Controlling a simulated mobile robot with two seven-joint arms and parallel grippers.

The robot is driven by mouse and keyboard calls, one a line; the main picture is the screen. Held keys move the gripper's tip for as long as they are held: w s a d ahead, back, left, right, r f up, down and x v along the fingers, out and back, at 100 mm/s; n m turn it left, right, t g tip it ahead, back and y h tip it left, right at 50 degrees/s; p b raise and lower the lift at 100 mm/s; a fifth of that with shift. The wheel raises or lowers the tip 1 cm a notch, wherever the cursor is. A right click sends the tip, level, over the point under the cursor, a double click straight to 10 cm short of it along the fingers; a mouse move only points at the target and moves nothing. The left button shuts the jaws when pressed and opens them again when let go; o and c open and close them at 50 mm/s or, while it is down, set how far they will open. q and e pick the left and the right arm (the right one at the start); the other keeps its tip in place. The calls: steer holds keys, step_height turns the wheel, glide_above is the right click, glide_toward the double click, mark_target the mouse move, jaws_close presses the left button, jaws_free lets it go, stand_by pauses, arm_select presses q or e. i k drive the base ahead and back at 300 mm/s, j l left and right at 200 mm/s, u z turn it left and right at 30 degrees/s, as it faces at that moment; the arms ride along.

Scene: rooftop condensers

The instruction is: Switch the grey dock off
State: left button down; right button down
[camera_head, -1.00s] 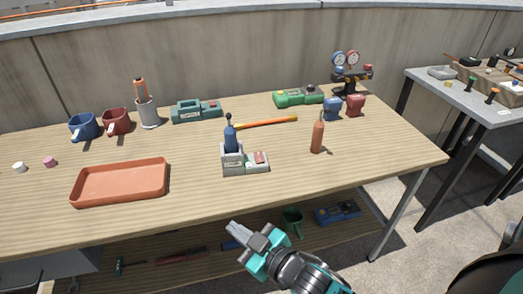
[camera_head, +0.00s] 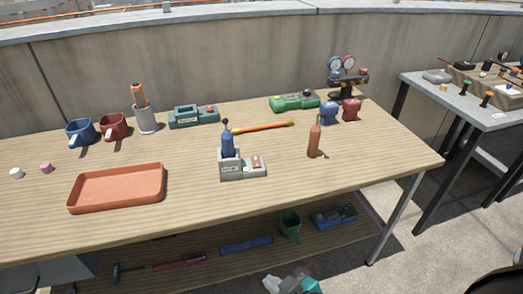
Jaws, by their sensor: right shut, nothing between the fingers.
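The grey dock (camera_head: 231,173) stands on the wooden table, a little right of the middle of the near half. A blue tool (camera_head: 227,145) with a dark top stands upright in its taller left part. A red and pale switch (camera_head: 256,162) sits on top of its low right part. Which way the switch is tipped is too small to tell. My right gripper (camera_head: 272,284) is at the bottom edge of the picture, below the table's front edge and well apart from the dock. It is shut and empty, and partly cut off. My left gripper is not in view.
An orange tray (camera_head: 118,207) lies left of the dock. A brown bottle (camera_head: 314,140) stands to its right, and an orange-handled stick (camera_head: 263,126) lies behind it. A teal dock (camera_head: 193,119) and a green dock (camera_head: 294,103) are farther back. The table in front of the grey dock is clear.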

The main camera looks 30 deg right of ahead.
mark_target(256, 162)
steer(key=i+z, duration=0.1)
steer(key=z, duration=0.3)
steer(key=j+z, duration=0.15)
steer(key=z, duration=0.25)
steer(key=i+j+z, duration=0.1)
steer(key=z, duration=0.3)
